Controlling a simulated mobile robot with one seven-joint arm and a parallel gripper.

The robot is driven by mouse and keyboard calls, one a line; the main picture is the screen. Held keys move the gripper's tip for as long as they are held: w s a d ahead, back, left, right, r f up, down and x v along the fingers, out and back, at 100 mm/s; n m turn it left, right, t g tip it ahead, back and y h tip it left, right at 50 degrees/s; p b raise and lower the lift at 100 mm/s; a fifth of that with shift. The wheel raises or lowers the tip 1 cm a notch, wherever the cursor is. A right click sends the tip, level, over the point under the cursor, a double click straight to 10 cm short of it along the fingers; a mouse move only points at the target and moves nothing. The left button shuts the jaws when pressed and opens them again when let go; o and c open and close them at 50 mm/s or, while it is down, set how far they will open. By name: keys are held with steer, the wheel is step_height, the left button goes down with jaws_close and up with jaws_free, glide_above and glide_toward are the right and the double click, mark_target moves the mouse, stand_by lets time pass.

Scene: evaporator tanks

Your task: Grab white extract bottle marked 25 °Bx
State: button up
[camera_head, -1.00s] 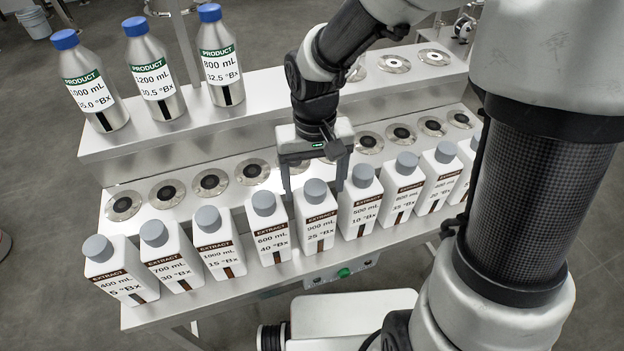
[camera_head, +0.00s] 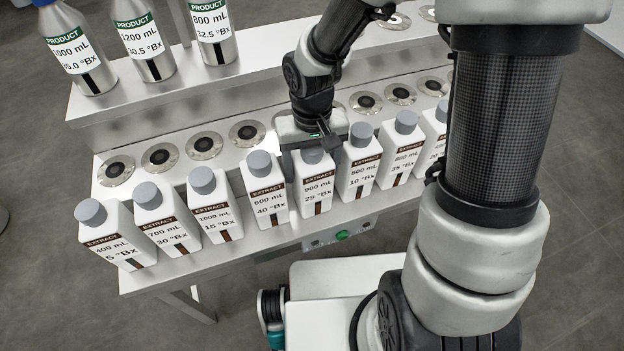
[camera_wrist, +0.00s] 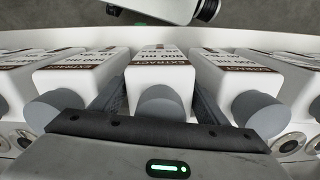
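The white extract bottle marked 900 mL, 25 °Bx (camera_head: 318,190) stands upright in the front row, with a grey cap and brown label band. It also shows in the wrist view (camera_wrist: 160,75), in the middle between the fingers. My gripper (camera_head: 314,176) is above this bottle, pointing down, with one finger on each side of its upper body. In the wrist view my gripper (camera_wrist: 157,104) has its fingers spread, with narrow gaps seeming to remain beside the bottle. The gripper body partly hides the cap.
The 40 °Bx bottle (camera_head: 267,194) and 10 °Bx bottle (camera_head: 358,168) stand close on either side. More white bottles continue the row. Round ports (camera_head: 204,146) lie behind. Steel product bottles (camera_head: 147,45) stand on the upper shelf.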

steer(key=c, duration=1.4)
steer(key=shift+r, duration=0.1)
steer(key=shift+c, duration=0.8)
